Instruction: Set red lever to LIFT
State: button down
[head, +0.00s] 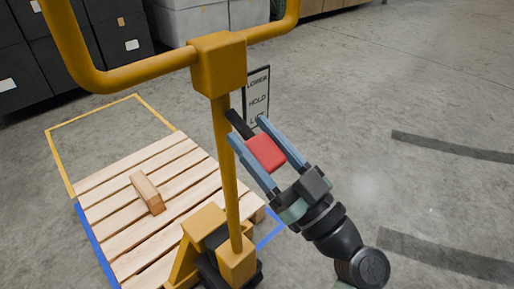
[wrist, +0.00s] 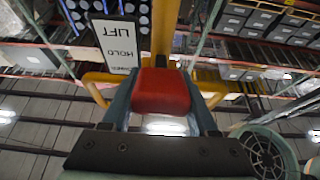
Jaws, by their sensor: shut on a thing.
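The red lever grip (head: 266,151) sits at the end of a short black rod (head: 240,124) that joins the yellow mast of the pallet jack. My gripper (head: 247,128) has its two blue fingers on either side of the red grip and is shut on it. In the wrist view the red grip (wrist: 162,92) fills the space between the fingers. A sign plate (head: 257,97) behind the lever reads LOWER, HOLD and LIFT from top to bottom. My finger partly covers LIFT in the head view. Which word the lever is at, I cannot tell.
The yellow handle (head: 130,77) and mast (head: 229,180) stand close left of my gripper. A wooden pallet (head: 120,205) with a wood block (head: 147,192) lies at left. Black totes (head: 115,40) and grey totes (head: 190,20) stand behind. The floor at right is clear.

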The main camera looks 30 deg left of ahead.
jog(key=shift+c, duration=0.8)
grip_release()
jog(key=v, duration=1.3)
jog(key=shift+a, duration=0.1)
